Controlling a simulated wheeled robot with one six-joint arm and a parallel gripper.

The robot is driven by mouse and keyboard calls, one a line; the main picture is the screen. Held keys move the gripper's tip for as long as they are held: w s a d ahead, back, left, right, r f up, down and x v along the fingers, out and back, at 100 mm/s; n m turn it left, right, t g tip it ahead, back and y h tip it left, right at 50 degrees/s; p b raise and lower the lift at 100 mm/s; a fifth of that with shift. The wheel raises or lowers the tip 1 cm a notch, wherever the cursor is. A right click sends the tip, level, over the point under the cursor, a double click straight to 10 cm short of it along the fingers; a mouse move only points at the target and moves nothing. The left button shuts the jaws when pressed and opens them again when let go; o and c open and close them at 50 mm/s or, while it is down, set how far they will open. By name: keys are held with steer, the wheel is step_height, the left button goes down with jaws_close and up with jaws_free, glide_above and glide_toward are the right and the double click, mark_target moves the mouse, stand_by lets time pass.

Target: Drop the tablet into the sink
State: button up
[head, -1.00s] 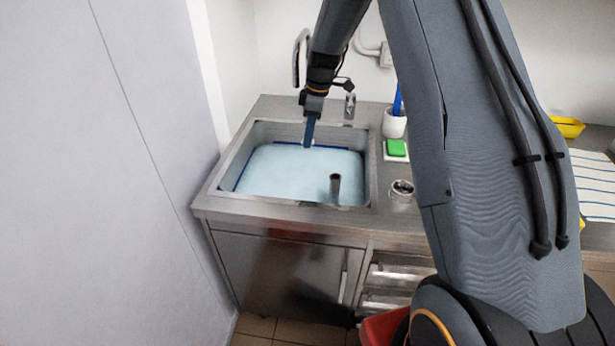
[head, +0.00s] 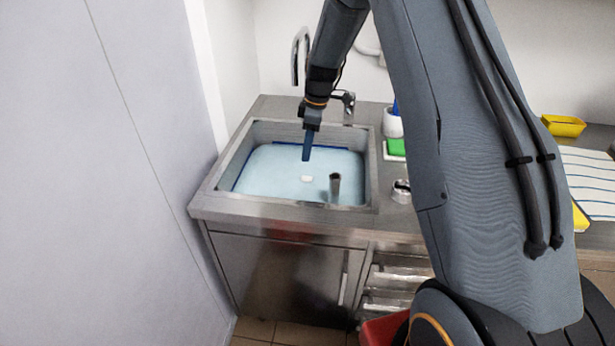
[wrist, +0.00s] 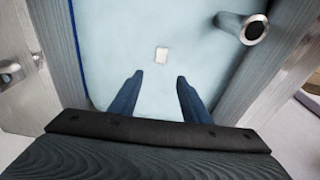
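The sink (head: 208,190) is a steel basin filled with pale blue water, set in the steel counter. A small white tablet (head: 307,179) is in the sink, at the water; I cannot tell whether it floats or has sunk. It also shows in the wrist view (wrist: 161,54), beyond the fingertips and apart from them. My gripper (head: 306,158) points down over the sink, above and behind the tablet. In the wrist view its two blue fingers (wrist: 158,76) are spread with nothing between them.
A grey upright tube (head: 335,187) stands in the sink's front right; its round top shows in the wrist view (wrist: 255,30). A faucet (head: 300,55) rises behind. A green sponge (head: 396,147), a white cup (head: 393,125) and a small metal container (head: 401,191) stand right of the basin.

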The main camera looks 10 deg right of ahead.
step_height(320, 180, up, 8)
steer(key=d+b, duration=0.1)
steer(key=b, duration=0.1)
steer(key=shift+s+b, duration=0.2)
steer(key=shift+b, duration=0.15)
steer(key=shift+f, duration=0.1)
steer(key=s+a+f+m+h, duration=0.1)
steer(key=s+m, duration=1.2)
steer(key=s, duration=1.8)
steer(key=shift+s+a+f+m+t+h+b, duration=0.15)
steer(key=shift+s+f+m+t+h+b, duration=0.2)
steer(key=shift+f, duration=0.2)
steer(key=shift+w, duration=0.1)
steer(key=shift+c, duration=0.3)
